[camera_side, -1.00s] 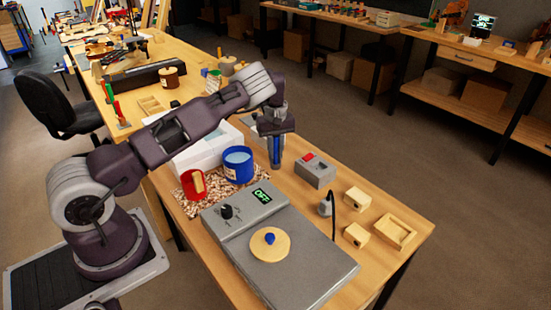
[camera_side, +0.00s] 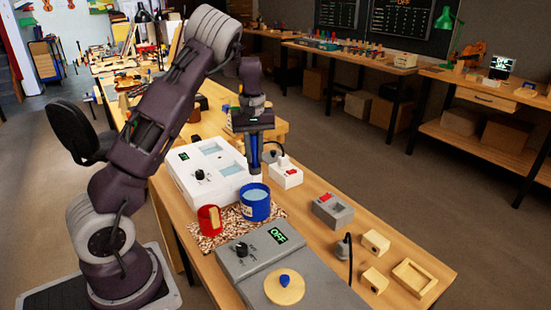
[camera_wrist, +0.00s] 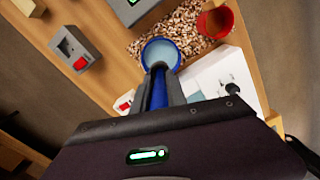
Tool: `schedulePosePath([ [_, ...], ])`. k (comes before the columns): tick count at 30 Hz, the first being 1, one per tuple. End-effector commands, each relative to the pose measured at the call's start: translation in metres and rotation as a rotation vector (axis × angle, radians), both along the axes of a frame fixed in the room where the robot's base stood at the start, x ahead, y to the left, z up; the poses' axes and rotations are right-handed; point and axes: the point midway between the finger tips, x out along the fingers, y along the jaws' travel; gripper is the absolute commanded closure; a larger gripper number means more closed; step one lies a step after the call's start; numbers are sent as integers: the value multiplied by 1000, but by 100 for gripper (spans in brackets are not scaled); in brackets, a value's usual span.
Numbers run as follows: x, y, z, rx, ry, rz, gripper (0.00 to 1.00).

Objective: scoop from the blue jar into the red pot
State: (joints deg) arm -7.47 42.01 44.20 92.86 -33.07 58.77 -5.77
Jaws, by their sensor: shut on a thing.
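The blue jar (camera_side: 263,210) stands upright on a speckled mat, with a pale blue surface inside it. It also shows in the wrist view (camera_wrist: 146,60), just beyond my fingers. The red pot (camera_side: 205,222) stands left of the jar, with a tan label-like patch. It shows at the top right of the wrist view (camera_wrist: 228,22). My gripper (camera_side: 254,172) points down above and behind the jar in the side view. It is shut on a blue handle (camera_wrist: 158,92). The handle's far end is hidden, so I cannot tell whether it touches the jar.
A white machine (camera_side: 182,165) stands behind the pot. A white switch box (camera_side: 286,180) and a grey box with a red switch (camera_side: 333,212) are to the right. A grey machine reading OFF (camera_side: 240,262) is in front. Small wooden blocks (camera_side: 375,242) lie front right.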

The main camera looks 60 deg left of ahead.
Motion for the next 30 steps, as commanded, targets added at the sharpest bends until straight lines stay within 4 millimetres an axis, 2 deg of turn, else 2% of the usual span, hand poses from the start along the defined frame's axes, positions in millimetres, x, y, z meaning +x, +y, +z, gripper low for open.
schedulePosePath([
  [5, -4, -1, -16, -4, 4, -4, 100],
  [24, -4, 0, -113, -2, 3, -4, 100],
  [30, -3, 0, -129, -1, 2, -2, 100],
])
